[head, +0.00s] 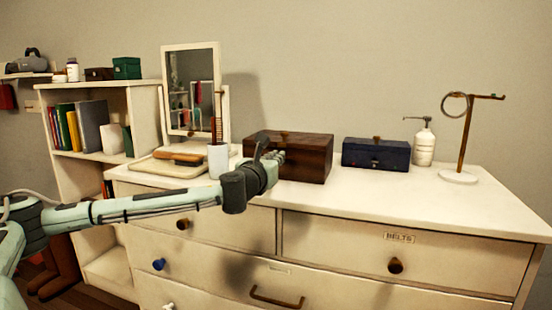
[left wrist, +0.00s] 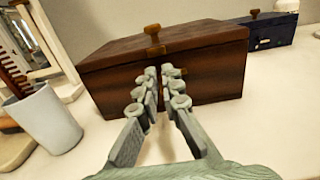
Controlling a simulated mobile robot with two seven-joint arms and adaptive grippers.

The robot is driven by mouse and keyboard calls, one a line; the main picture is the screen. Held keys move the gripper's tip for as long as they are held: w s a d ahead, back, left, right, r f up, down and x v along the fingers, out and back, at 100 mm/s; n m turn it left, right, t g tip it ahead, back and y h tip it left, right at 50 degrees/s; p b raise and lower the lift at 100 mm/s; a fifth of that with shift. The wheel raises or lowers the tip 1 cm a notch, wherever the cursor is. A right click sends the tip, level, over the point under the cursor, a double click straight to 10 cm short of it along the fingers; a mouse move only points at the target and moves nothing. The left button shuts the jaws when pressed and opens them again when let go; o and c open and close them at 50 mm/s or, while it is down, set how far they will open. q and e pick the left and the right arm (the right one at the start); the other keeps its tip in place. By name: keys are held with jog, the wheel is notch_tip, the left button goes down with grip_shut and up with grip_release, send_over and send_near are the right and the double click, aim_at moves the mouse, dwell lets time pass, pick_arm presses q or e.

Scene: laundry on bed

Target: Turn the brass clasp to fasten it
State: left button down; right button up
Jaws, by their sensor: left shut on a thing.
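A dark brown wooden box (head: 312,160) with its lid down stands on the white dresser top; it also fills the middle of the left wrist view (left wrist: 215,70). A small brass knob (left wrist: 152,29) stands on its lid, with a brass piece below it at the lid's front. My left gripper (head: 279,157) is at the box's front face. In the left wrist view its fingertips (left wrist: 160,74) are close together there, shut on the brass clasp, which they mostly hide. I cannot tell the clasp's angle. My right gripper is not in view.
A white cup (head: 218,160) with a brush and a tray (head: 150,170) stand left of the box, before a mirror (head: 168,80). A blue box (head: 360,154), a soap pump (head: 424,148) and a brass stand (head: 466,140) are at right. The dresser's front right top is clear.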

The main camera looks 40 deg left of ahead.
pick_arm(q)
jog(key=shift+n, duration=0.4)
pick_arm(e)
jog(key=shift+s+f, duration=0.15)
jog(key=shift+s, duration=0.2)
pick_arm(q)
jog(key=n, duration=0.4)
jog(key=shift+s+a+f+n, duration=0.1)
jog(key=shift+a+f+n, duration=0.1)
jog(key=shift+n, duration=0.1)
jog(key=n+b, duration=0.1)
jog(key=n, duration=0.2)
jog(key=shift+a+f+n, duration=0.1)
jog(key=shift+a+n, duration=0.05)
jog(key=shift+n, duration=0.15)
jog(key=n+b, duration=0.1)
jog(key=n, duration=0.2)
jog(key=shift+a+f+n, duration=0.1)
jog(key=shift+f+n, duration=0.05)
jog(key=shift+n, duration=0.15)
jog(key=n, duration=0.3)
jog(key=shift+s+f, duration=0.1)
jog(key=shift+n+b, duration=0.3)
jog(key=shift+n, duration=1)
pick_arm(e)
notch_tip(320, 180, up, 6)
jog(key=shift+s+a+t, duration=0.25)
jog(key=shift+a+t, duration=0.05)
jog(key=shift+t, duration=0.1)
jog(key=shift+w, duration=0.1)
